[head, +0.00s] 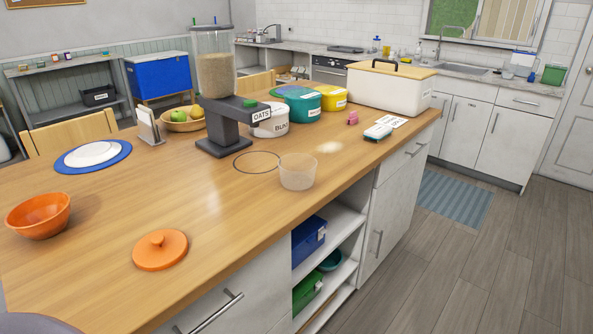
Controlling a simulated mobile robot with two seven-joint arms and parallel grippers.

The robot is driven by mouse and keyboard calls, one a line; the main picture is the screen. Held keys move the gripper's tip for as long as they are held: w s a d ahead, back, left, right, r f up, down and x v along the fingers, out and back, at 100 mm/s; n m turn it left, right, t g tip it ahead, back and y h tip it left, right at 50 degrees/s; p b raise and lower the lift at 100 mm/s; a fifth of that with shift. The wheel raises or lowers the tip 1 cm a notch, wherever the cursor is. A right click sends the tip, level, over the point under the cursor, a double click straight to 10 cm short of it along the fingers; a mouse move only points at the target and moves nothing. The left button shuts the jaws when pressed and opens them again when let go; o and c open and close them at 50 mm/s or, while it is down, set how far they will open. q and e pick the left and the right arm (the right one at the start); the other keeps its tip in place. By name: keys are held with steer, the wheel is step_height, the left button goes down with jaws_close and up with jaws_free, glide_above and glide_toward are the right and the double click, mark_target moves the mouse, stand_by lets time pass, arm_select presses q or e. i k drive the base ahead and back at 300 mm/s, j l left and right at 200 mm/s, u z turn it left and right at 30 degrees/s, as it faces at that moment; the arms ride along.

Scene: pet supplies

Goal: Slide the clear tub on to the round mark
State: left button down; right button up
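The clear tub (297,172) stands upright on the wooden counter, to the right of the round mark. The round mark (240,171) is a thin dark circle drawn on the counter, in front of the oats dispenser. The tub is beside the circle, close to its right edge; I cannot tell whether its base touches the line. Neither of my grippers shows in the head view. Nothing holds the tub.
The oats dispenser (225,130) stands just behind the mark. An orange lid (160,250) and orange bowl (39,215) lie to the left. A white canister (271,122) stands behind the tub. The counter's front edge (342,192) is close to the tub's right.

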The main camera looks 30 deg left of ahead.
mark_target(298, 170)
steer(key=i+l+u, duration=0.25)
steer(key=u, duration=0.2)
steer(key=i+l+u, duration=0.7)
steer(key=l+u, duration=0.15)
